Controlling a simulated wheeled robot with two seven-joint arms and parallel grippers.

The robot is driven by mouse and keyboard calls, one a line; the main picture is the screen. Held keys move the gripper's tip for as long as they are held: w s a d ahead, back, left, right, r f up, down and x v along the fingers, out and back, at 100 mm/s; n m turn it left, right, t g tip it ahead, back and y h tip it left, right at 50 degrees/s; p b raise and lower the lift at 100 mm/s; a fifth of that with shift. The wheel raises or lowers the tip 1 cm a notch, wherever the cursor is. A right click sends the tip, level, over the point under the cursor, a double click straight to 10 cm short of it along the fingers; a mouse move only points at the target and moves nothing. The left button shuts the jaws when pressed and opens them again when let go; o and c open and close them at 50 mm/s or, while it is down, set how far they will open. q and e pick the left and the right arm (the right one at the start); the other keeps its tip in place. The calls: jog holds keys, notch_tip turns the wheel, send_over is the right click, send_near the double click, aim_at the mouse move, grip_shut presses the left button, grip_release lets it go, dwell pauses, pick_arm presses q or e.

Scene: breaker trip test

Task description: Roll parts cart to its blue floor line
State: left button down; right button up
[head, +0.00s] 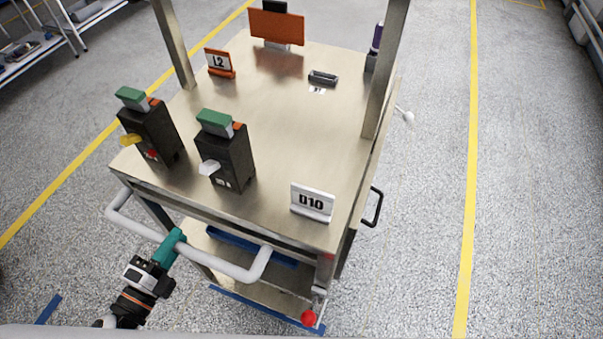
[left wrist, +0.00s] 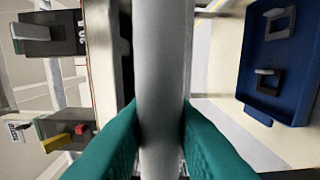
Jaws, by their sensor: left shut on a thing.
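The parts cart (head: 305,125) is a metal-topped cart with posts, standing in the middle of the head view. Its pale tubular push handle (head: 225,262) runs along the near side. My left gripper (head: 173,244), with teal fingers, is shut on the handle left of its middle. In the left wrist view the handle bar (left wrist: 162,70) passes between the fingers. A blue floor line (head: 265,307) shows along the cart's near lower edge, partly hidden by the cart. A separate blue strip (head: 48,309) lies at lower left. My right gripper is out of view.
Two dark breakers (head: 150,130) (head: 228,160) and a D10 sign (head: 312,202) stand on the cart top. A red knob (head: 308,318) sits at the near right corner. Yellow floor lines (head: 468,170) run on both sides. A shelf (head: 30,55) stands at far left. Floor on the right is clear.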

pick_arm(q)
jog(key=shift+v, duration=1.6)
jog(key=shift+f, duration=0.2)
jog(key=c, duration=1.6)
grip_release()
jog(key=o, duration=0.4)
jog(key=shift+w+r, duration=0.1)
jog(key=shift+w, duration=0.05)
jog(key=shift+o, duration=0.2)
jog(key=b+v, duration=0.2)
jog(key=v, duration=1)
jog(key=shift+b, duration=0.35)
